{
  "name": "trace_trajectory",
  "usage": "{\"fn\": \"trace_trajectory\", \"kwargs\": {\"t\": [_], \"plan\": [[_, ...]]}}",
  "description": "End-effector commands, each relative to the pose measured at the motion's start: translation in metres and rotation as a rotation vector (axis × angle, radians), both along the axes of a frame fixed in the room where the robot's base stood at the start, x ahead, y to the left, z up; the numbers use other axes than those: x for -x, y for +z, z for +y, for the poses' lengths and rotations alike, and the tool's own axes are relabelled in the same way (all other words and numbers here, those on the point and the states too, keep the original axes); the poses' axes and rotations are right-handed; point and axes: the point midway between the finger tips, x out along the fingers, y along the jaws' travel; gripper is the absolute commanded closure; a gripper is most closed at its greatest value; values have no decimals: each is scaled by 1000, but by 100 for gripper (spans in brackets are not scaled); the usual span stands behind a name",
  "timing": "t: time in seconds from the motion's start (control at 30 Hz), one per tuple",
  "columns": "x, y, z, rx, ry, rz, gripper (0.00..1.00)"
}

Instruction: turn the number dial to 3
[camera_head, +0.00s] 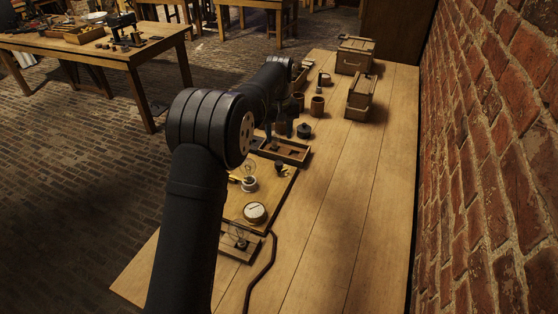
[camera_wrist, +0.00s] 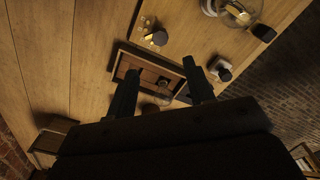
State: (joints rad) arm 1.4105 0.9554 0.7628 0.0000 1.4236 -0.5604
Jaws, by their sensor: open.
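A round white-faced dial (camera_head: 255,212) in a dark rim lies on the wooden board, near its front end; its markings are too small to read. In the wrist view, a pale block with a dark top (camera_wrist: 220,68) sits at the board's edge, right of my fingers. A small piece with brass parts (camera_wrist: 155,36) stands on the board. I cannot tell which of these is the number dial. My gripper (camera_wrist: 163,88) is open and empty, its two dark fingers pointing down above a shallow wooden tray (camera_wrist: 118,68). In the head view my arm hides part of the board.
A bulb on a white base (camera_head: 249,184) stands on the board. A small wooden-based piece (camera_head: 226,247) and a dark cable (camera_head: 261,268) lie in front. Brown jars (camera_head: 317,106) and wooden crates (camera_head: 360,100) stand farther back. The bench's right side is clear, beside a brick wall (camera_head: 490,150).

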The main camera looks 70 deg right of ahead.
Motion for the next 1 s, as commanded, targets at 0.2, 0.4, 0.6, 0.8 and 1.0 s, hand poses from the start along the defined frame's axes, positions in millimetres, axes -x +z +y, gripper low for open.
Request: {"fn": "trace_trajectory", "kwargs": {"t": [0.2,0.4,0.6,0.8,1.0], "plan": [[0,-50,1,-4,-1,0,51],[0,-89,1,-2,-1,1,51],[0,-111,0,0,-1,0,51],[0,-117,0,0,-1,0,51],[0,-117,0,1,-1,-1,55]]}}
